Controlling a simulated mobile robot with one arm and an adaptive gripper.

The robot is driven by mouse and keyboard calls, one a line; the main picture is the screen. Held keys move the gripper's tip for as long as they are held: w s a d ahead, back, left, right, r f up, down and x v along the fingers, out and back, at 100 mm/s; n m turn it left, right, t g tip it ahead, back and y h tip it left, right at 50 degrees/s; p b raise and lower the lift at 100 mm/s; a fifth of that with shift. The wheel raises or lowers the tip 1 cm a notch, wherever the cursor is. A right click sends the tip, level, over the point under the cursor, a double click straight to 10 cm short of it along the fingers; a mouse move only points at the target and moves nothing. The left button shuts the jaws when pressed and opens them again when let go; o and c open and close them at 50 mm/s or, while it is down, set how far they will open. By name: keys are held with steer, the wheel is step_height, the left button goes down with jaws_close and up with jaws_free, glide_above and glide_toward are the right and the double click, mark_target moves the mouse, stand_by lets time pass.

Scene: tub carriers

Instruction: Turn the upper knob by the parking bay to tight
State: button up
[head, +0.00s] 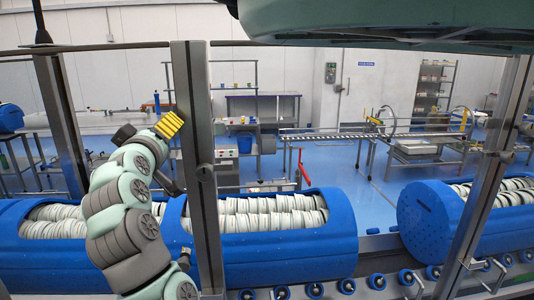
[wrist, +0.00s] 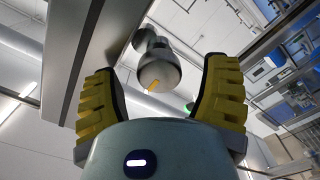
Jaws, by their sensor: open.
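In the wrist view a round grey knob (wrist: 160,74) with an orange mark on its face sits ahead, between the two yellow fingers in the picture. I cannot tell whether that part is a stem or another knob. My gripper (wrist: 162,66) is open and empty, apart from the knob as far as I can see. In the head view my gripper (head: 168,125) is beside the upright metal post (head: 196,150); the knob cannot be made out there.
Blue tubs (head: 290,244) full of pale ring-like parts stand beyond the post on a roller conveyor (head: 345,286). A second slanted post (head: 488,180) rises at the right. A large greenish body (head: 390,20) covers the top right. Open blue floor lies behind the tubs.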

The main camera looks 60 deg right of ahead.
mark_target(157, 86)
step_height(157, 86, up, 10)
stand_by(0.7)
stand_by(0.5)
